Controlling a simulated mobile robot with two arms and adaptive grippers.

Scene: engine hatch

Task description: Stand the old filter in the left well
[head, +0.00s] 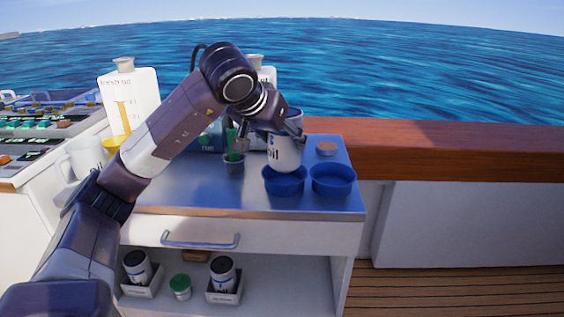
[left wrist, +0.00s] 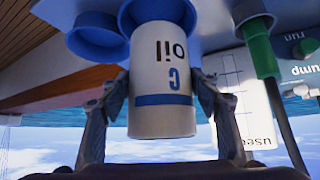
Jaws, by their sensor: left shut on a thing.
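The old filter, a white cylinder (head: 284,154) with "oil" lettering and a blue band, is upright in my left gripper (head: 275,135). The gripper is shut around its sides; both fingers show against it in the left wrist view (left wrist: 161,88). The filter's lower end overlaps the left well (head: 284,184), a round blue cup on the metal counter. I cannot tell whether it touches the well's floor. The right well (head: 333,182), a matching blue cup beside it, looks empty. My right gripper is not in view.
Filters and a green-capped jar (head: 180,287) sit on the lower shelf.

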